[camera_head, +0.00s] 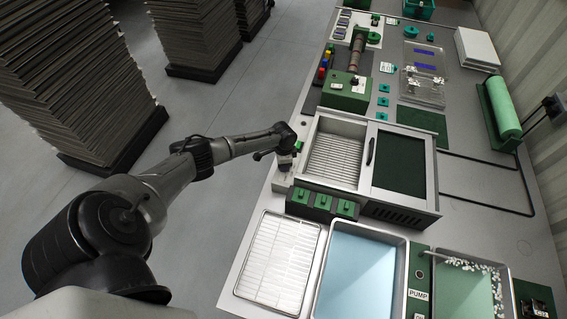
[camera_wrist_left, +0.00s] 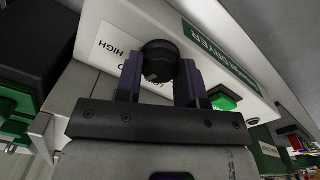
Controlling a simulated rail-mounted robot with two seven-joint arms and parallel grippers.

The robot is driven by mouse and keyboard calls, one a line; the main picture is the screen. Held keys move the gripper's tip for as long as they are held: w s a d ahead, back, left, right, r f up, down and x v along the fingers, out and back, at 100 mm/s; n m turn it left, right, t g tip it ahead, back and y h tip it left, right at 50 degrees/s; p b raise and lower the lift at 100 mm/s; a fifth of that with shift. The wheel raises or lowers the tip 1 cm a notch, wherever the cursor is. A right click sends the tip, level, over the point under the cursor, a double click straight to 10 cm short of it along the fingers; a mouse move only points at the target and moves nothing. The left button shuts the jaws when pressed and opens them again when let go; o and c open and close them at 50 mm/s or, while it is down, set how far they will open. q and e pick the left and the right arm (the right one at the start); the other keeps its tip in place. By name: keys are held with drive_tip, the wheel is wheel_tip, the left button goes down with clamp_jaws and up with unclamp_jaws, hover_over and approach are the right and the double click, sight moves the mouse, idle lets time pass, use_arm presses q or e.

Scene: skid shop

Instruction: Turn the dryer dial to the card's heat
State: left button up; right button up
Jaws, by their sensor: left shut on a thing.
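The dryer (camera_head: 432,185) stands in the middle of the bench in the head view, its wire rack showing on the left and a dark panel on the right. My left gripper (camera_head: 286,164) is at the dryer's left end. In the left wrist view the round black dial (camera_wrist_left: 158,58) sits between the two fingers of my left gripper (camera_wrist_left: 161,72), which is shut on it. A white scale label (camera_wrist_left: 113,48) reads HIGH, with its other end partly behind the fingers. The dial's pointer setting cannot be made out. No heat card is readable. My right gripper is out of view.
A green button (camera_wrist_left: 224,98) is close beside the right finger. Green switch boxes (camera_head: 322,203) line the dryer's near side. A wire-rack tray (camera_head: 277,262) and a blue-liquid tray (camera_head: 360,268) lie nearer. Stacked sheets (camera_head: 75,75) stand on the floor at left.

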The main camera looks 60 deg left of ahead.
use_arm(q)
drive_tip(key=o, duration=0.9)
wheel_tip(320, 180, up, 14)
drive_tip(key=shift+w+a+f+p, duration=0.1)
drive_tip(key=shift+a+p, duration=0.05)
drive_tip(key=shift+p, duration=0.9)
